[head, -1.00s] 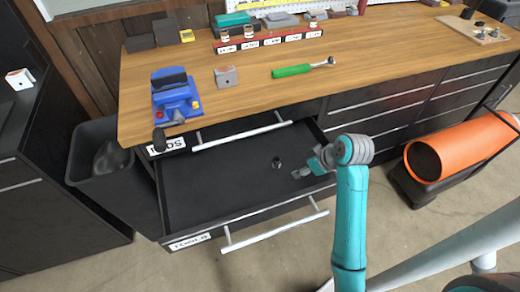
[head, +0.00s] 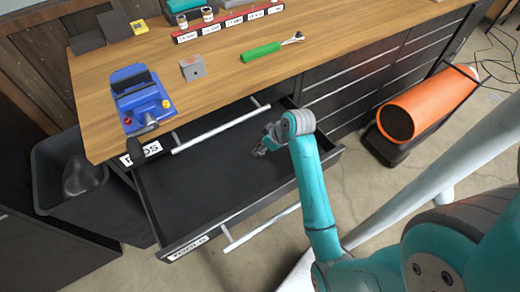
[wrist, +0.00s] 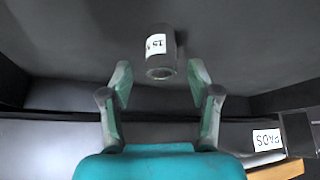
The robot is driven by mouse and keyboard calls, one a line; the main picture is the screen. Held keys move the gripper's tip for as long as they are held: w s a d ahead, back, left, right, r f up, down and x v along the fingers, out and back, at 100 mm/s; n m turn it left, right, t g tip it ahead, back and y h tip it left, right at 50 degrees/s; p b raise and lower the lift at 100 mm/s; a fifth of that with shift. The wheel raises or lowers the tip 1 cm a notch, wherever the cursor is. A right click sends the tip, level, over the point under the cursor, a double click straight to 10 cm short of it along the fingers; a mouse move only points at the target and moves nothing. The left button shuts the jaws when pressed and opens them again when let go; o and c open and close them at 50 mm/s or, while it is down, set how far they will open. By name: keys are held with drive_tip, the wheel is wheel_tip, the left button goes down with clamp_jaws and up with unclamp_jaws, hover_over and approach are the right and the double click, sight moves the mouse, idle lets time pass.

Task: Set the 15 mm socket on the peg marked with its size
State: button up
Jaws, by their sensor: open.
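The socket (wrist: 165,60) is a dark grey cylinder with a white label reading 15. In the wrist view it lies in the open drawer (head: 185,200), just beyond my fingertips and roughly centred between them. My gripper (wrist: 160,83) is open and empty. In the head view my gripper (head: 262,149) is low over the drawer and hides the socket. The red peg rack (head: 228,25) with white size labels stands at the back of the bench. Small sockets stand on its left part. Its labels are too small to read surely.
The wooden bench (head: 310,70) above the drawer holds a blue vise (head: 140,97), a grey block (head: 193,67) and a green-handled ratchet (head: 262,51). A bar handle (head: 222,128) and the drawer walls are close to my gripper. An orange tube (head: 428,103) lies at right.

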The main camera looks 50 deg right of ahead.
drive_tip(key=x, duration=0.4)
drive_tip(key=shift+c, duration=0.2)
clamp_jaws()
